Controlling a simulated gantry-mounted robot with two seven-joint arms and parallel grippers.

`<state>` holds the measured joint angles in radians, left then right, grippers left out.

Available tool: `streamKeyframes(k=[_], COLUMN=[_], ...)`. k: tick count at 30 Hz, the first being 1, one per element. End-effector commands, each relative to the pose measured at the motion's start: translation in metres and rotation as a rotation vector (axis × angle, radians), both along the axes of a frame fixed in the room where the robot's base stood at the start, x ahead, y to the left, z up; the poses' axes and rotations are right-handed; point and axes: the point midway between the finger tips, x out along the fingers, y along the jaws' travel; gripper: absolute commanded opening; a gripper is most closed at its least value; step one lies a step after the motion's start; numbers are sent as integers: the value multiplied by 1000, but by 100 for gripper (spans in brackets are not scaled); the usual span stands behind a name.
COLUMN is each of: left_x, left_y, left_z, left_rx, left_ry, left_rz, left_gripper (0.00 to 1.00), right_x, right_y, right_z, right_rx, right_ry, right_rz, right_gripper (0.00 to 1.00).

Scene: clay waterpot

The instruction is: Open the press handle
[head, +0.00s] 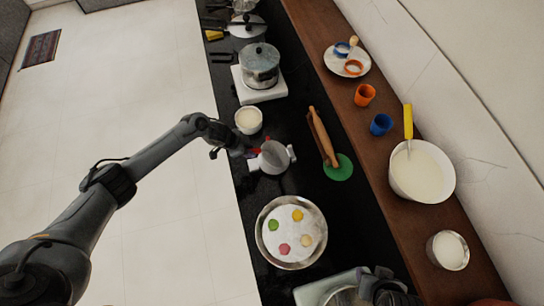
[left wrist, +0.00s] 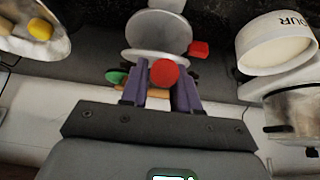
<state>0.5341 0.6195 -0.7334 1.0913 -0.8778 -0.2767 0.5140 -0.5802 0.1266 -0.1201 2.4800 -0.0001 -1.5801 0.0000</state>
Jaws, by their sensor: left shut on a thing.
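The press (head: 272,158) is a grey-white tool with a round cup, standing on the black counter in the middle of the head view. Its cup (left wrist: 158,38) shows just beyond my fingers in the left wrist view. A red round knob (left wrist: 164,73) sits between the two purple fingers of my left gripper (left wrist: 160,96), which is shut on it. In the head view my left gripper (head: 238,148) reaches the left side of the press, and its fingertips are hard to make out. Another red part (left wrist: 199,49) shows beside the cup.
A steel bowl (head: 262,234) with coloured dough balls stands below the press. A white flour cup (head: 248,120) is close above it. A rolling pin (head: 321,137) and green disc (head: 337,168) lie right. A pot (head: 260,66) stands farther back.

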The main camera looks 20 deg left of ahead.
Motion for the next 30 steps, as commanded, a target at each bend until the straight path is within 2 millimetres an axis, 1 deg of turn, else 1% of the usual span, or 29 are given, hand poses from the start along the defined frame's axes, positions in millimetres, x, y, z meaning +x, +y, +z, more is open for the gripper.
streamKeyframes(k=[5, 18, 30], left_x=[3, 14, 15], left_y=[-3, -17, -18], left_z=[5, 27, 28], left_rx=[-1, -3, -1], left_ry=[-2, -3, -2], left_rz=[0, 0, 0], left_gripper=[19, 19, 19], right_x=[0, 0, 0], right_y=[1, 2, 2], right_z=[3, 18, 19], right_rx=[2, 11, 8], right_ry=[0, 1, 0], right_rz=[-1, -7, -5], right_gripper=[43, 43, 43])
